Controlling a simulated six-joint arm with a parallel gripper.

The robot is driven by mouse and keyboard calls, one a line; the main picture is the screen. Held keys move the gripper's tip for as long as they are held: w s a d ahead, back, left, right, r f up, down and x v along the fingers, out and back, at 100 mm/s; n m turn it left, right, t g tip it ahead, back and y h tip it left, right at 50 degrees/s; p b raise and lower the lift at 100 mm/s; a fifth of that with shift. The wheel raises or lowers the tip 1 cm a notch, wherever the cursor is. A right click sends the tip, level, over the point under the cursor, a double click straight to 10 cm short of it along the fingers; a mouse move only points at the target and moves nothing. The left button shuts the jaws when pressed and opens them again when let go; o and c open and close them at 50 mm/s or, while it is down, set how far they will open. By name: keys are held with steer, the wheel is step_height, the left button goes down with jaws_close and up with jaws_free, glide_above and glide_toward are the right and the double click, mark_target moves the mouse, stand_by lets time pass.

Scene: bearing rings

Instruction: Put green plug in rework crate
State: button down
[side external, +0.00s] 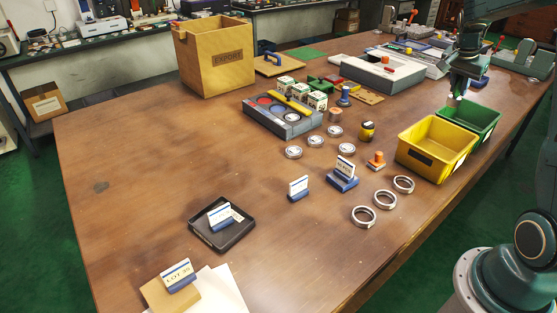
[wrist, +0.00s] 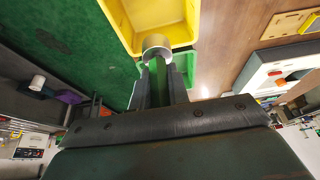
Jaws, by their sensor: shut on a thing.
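My gripper (wrist: 160,62) is shut on a small round piece (wrist: 157,42) with a pale flat end. The fingers hide its sides, so I cannot tell whether it is the green plug. In the side view my gripper (side external: 458,92) points down above the table, at the back edge of the green crate (side external: 485,122). The yellow crate (side external: 433,160) stands directly in front of the green one and has a dark label too small to read. I cannot tell which crate is for rework. The wrist view also shows the yellow crate (wrist: 180,18) and part of the green crate (wrist: 187,64).
An orange plug (side external: 377,160) stands left of the yellow crate, near several metal rings (side external: 385,199). A blue plug (side external: 344,96) stands farther back by a grey tray (side external: 262,122). A wooden export box (side external: 213,62) stands at the back left.

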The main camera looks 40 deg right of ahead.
step_height(320, 180, down, 15)
stand_by(0.5)
steer(key=shift+f, duration=0.1)
steer(key=shift+f, duration=2.15)
steer(key=c, duration=1.3)
jaws_free()
steer(key=shift+f, duration=0.2)
steer(key=shift+c, duration=0.2)
steer(key=shift+r, duration=0.1)
steer(key=v, duration=1.2)
